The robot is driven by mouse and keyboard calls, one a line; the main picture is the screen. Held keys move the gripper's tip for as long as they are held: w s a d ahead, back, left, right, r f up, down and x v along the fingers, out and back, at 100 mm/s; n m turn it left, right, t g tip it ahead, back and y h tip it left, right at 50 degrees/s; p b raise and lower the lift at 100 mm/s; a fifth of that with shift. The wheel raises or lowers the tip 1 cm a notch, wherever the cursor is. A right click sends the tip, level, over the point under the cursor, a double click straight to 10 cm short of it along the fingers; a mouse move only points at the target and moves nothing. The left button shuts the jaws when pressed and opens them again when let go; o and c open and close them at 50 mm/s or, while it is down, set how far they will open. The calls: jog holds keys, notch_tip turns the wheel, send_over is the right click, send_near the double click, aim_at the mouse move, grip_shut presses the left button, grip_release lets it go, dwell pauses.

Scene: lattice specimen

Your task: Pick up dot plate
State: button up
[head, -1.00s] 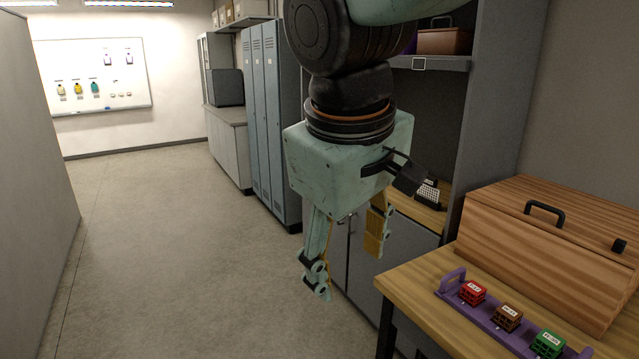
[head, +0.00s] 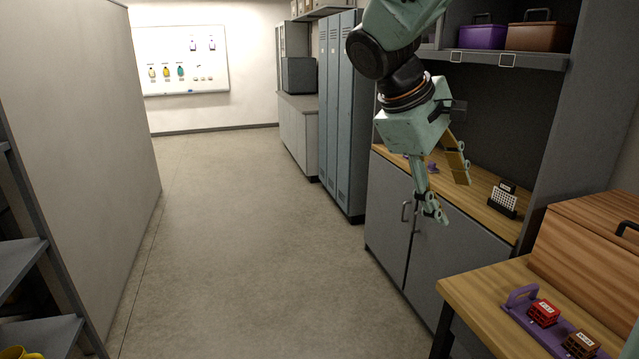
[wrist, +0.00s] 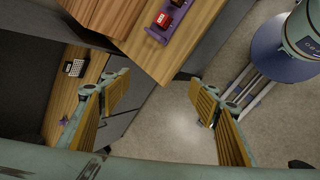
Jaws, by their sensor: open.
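A small white plate with a grid of dark dots (head: 502,199), likely the dot plate, stands tilted in a dark holder on the wooden counter of the grey cabinet. It also shows at the left of the wrist view (wrist: 75,67). My gripper (head: 448,198) is open and empty, pointing down in front of the counter, left of the plate and apart from it. In the wrist view its two yellow-padded fingers (wrist: 160,85) are spread wide, with nothing between them.
A nearer table (head: 470,290) holds a wooden box (head: 590,250) and a purple tray (head: 519,308) with red and brown blocks. A shelf (head: 500,59) above the counter carries purple and brown boxes. A small purple item (head: 432,167) lies on the counter. Left floor is clear.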

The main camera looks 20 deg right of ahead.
jog(key=w+d+f+n+g+h+p, duration=0.1)
jog(key=w+d+f+n+h, duration=0.1)
jog(key=w+d, duration=0.65)
jog(key=w+d+f+n+g+h, duration=0.15)
jog(key=w+d, duration=0.35)
jog(key=d, duration=0.6)
jog(key=w+d+f+n+h+p, duration=0.1)
jog(key=w+d+n+h, duration=0.15)
jog(key=w+d, duration=0.5)
jog(key=n+t+h+p, duration=0.2)
jog(key=n+h, duration=0.3)
jog(key=n, duration=0.2)
send_near(506, 187)
jog(key=a, duration=0.2)
jog(key=shift+w+a+f+g, duration=0.2)
jog(key=shift+w+a+g, duration=0.05)
jog(key=shift+a, duration=0.1)
jog(key=shift+d, duration=0.1)
jog(key=d, duration=0.3)
jog(key=d+b, duration=0.1)
jog(key=d, duration=0.3)
jog(key=shift+s+d, duration=0.1)
jog(key=shift+s, duration=0.15)
jog(key=shift+d, duration=0.6)
jog(key=shift+d, duration=0.1)
